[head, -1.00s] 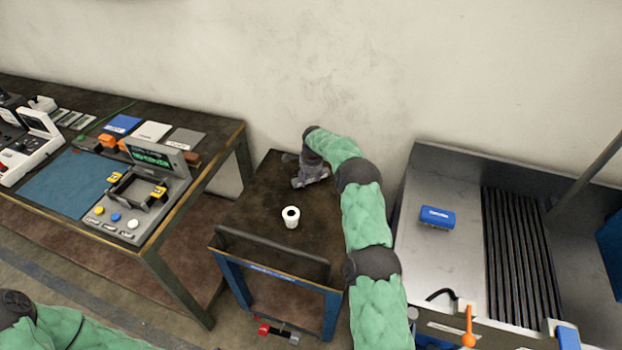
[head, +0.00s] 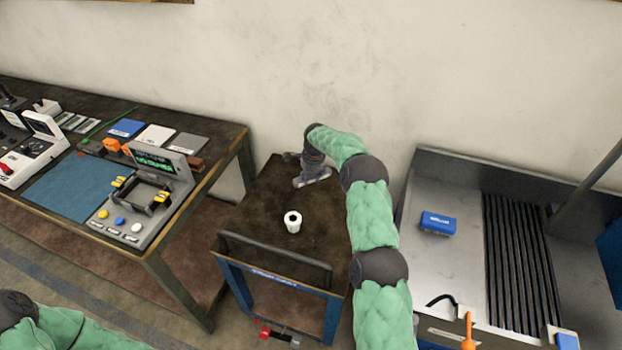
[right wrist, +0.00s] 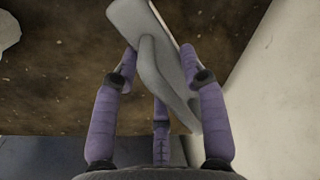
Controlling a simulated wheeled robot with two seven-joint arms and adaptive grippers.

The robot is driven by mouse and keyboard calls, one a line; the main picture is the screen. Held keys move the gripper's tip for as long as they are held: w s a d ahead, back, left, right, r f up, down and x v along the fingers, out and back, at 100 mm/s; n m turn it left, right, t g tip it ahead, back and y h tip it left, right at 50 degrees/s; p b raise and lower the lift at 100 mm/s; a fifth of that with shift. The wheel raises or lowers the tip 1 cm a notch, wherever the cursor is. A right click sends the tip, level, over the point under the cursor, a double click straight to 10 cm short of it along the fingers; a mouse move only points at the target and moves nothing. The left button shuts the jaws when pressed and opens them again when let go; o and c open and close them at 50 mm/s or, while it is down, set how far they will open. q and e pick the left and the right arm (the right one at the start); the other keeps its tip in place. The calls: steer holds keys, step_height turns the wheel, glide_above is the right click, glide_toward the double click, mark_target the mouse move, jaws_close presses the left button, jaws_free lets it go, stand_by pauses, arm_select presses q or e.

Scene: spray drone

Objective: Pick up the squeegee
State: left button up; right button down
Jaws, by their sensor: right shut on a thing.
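The squeegee (right wrist: 150,60) is a pale grey tool with a flat head and a curved handle. In the right wrist view it lies slantwise between the purple fingers of my right gripper (right wrist: 160,65), which is shut on it. In the head view my right gripper (head: 312,172) is at the back of the small dark-topped cart (head: 262,205), low over or at its top; I cannot tell whether the squeegee touches the surface. The squeegee is small and hard to separate from the gripper there. My left gripper is out of view; only part of my left arm shows at lower left.
A white roll (head: 293,222) stands on the cart in front of the right gripper. A wall (head: 290,70) is close behind. A workbench (head: 185,220) with a control box stands left. A metal sink unit (head: 430,265) with a blue block (head: 438,223) stands right.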

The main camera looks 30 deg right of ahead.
steer(key=s+a+r+p, duration=0.2)
steer(key=s+a+r, duration=0.7)
steer(key=shift+s, duration=0.3)
steer(key=c, duration=1.2)
jaws_free()
steer(key=c, duration=0.5)
